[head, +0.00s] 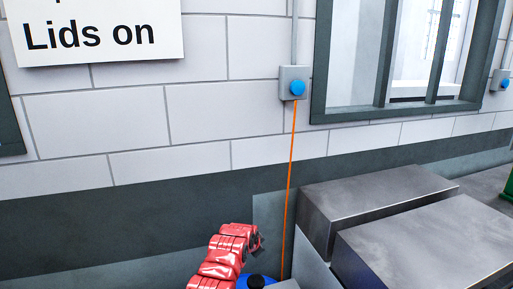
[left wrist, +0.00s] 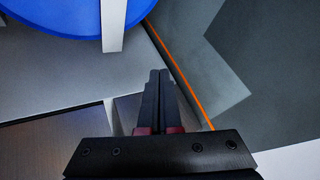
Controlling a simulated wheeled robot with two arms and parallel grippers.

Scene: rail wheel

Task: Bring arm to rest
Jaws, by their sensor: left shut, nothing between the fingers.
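My red left arm (head: 226,258) rises from the bottom edge of the head view, bent, with its small dark gripper (head: 259,242) at the upper right end. In the left wrist view the two black fingers of my left gripper (left wrist: 159,82) lie side by side, shut, with nothing held. My right arm and gripper are not in view.
A blue round object (left wrist: 65,15) is close ahead of the fingers, with a grey post (left wrist: 113,25) in front. An orange cord (head: 290,190) hangs from a wall box with a blue button (head: 297,88). Grey metal blocks (head: 375,200) stand at the right.

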